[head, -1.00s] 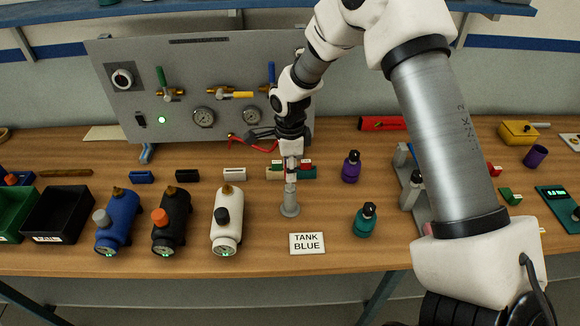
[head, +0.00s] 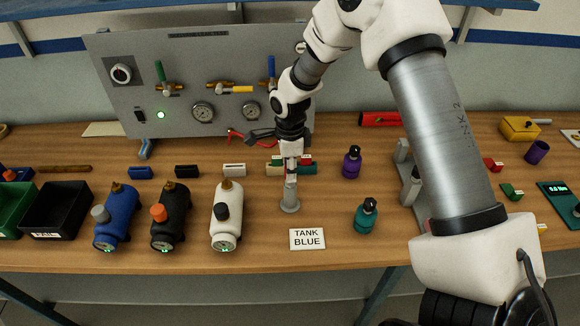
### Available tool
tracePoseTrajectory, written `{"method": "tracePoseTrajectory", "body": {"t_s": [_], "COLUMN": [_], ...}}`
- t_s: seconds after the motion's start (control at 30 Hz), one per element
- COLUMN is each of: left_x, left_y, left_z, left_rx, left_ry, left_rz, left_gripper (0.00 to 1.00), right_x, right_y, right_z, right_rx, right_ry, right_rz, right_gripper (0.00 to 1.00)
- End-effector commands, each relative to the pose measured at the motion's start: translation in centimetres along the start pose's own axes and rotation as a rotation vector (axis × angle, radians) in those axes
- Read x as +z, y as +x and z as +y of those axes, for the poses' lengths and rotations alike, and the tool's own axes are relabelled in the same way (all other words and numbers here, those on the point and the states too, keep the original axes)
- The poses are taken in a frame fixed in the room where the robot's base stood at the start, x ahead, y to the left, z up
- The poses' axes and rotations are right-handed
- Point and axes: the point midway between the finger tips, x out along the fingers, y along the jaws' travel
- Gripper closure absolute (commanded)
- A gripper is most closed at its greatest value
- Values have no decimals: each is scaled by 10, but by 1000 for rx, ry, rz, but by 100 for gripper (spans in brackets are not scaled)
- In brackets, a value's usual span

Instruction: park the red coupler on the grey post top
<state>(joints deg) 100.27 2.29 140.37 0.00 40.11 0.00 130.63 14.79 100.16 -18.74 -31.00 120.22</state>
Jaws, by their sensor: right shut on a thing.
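My right gripper (head: 291,170) points straight down over the grey post (head: 290,196), which stands on a round foot on the bench. It is shut on a small part at the post top, taken to be the red coupler. The fingers cover most of that part, so its colour, and whether it rests on the post, cannot be told. A white card reading TANK BLUE (head: 307,239) lies in front of the post. My left gripper is not in view.
Blue (head: 118,222), black (head: 172,222) and white (head: 227,222) cylinders with gauges lie left of the post. A purple bottle (head: 351,165) and a teal bottle (head: 366,217) stand to its right. Small red, cream and green blocks sit just behind. A grey valve panel (head: 180,85) stands at the back.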

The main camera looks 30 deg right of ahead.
Motion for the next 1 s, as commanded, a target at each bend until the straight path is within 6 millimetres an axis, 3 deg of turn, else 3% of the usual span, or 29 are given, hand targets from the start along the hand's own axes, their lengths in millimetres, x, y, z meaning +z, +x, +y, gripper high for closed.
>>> {"method": "tracePoseTrajectory", "body": {"t_s": [0.47, 0.5, 0.57, 0.87, 1.0], "left_x": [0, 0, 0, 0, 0], "left_y": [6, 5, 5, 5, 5], "left_z": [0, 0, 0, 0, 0], "left_rx": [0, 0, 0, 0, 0], "left_ry": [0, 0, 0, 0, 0], "left_rz": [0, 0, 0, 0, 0], "left_gripper": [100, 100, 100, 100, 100], "right_x": [0, 0, 0, 0, 0], "right_y": [12, 12, 12, 11, -2], "right_z": [0, 0, 0, 0, -1], "right_rx": [-1, -2, -1, -1, -3], "right_ry": [0, 0, 0, 0, 0], "right_rz": [-1, -1, -1, 0, -1], "right_gripper": [100, 57, 38, 38, 38]}}
